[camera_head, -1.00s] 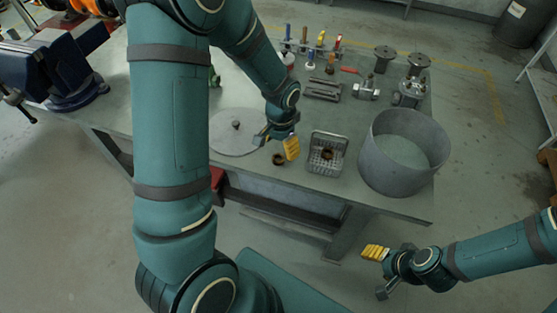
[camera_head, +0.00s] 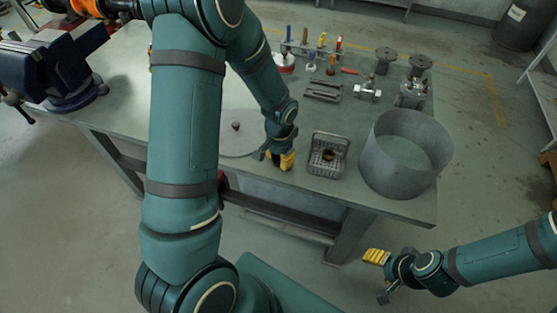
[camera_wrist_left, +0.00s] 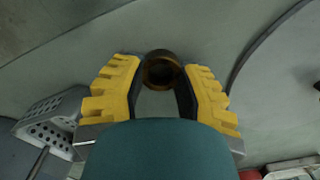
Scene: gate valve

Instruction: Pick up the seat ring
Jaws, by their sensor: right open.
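The seat ring (camera_wrist_left: 161,70), a small brown ring, lies on the grey bench top in the left wrist view. My left gripper (camera_head: 283,160) points down at the bench near its front edge, its yellow fingers on either side of the ring. The fingers are apart; I cannot tell whether they touch the ring. In the head view the gripper hides this ring. Another brown part (camera_head: 329,155) sits in the grey perforated basket (camera_head: 317,170). My right gripper (camera_head: 376,257) is open and empty, off the bench at the lower right.
A large grey cylinder (camera_head: 380,165) stands right of the basket. A round plate (camera_head: 237,117) lies left of my left gripper. Tools and valve parts (camera_head: 367,91) line the back of the bench. A blue vise (camera_head: 60,70) is at left.

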